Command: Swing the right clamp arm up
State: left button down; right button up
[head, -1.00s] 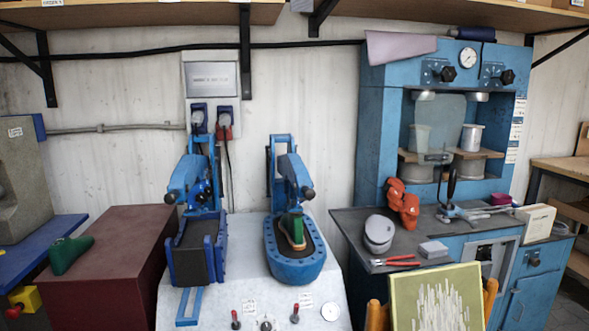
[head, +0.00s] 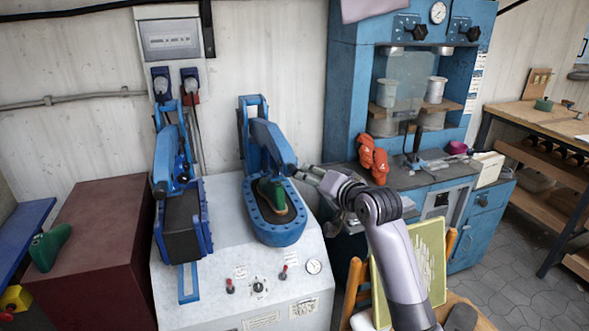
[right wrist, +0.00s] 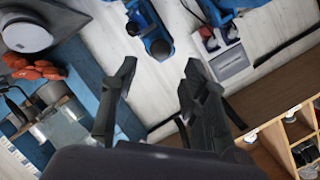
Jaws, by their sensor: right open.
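The right clamp arm (head: 271,144) is a thick blue lever in a blue upright frame, slanting down and forward. Its dark-tipped end is above a green shoe last (head: 273,194) with a sole, in the blue oval tray (head: 277,236). My right gripper (head: 312,174) comes from the right, close to the lever's lower end; in the head view I cannot tell whether they touch. In the right wrist view its two dark fingers (right wrist: 155,95) are spread with nothing between them. A blue lever with a dark knob (right wrist: 160,48) shows beyond them. My left gripper is not in view.
A blue press (head: 345,90) stands behind my right arm. Orange gloves (head: 373,158) lie on its bench. A maroon block (head: 95,250) is at left.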

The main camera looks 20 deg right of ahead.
aim_at(295, 172)
jog(key=p+x, duration=0.1)
jog(key=x, duration=0.9)
jog(key=shift+w+f, duration=0.1)
grip_shut()
dwell(0.6)
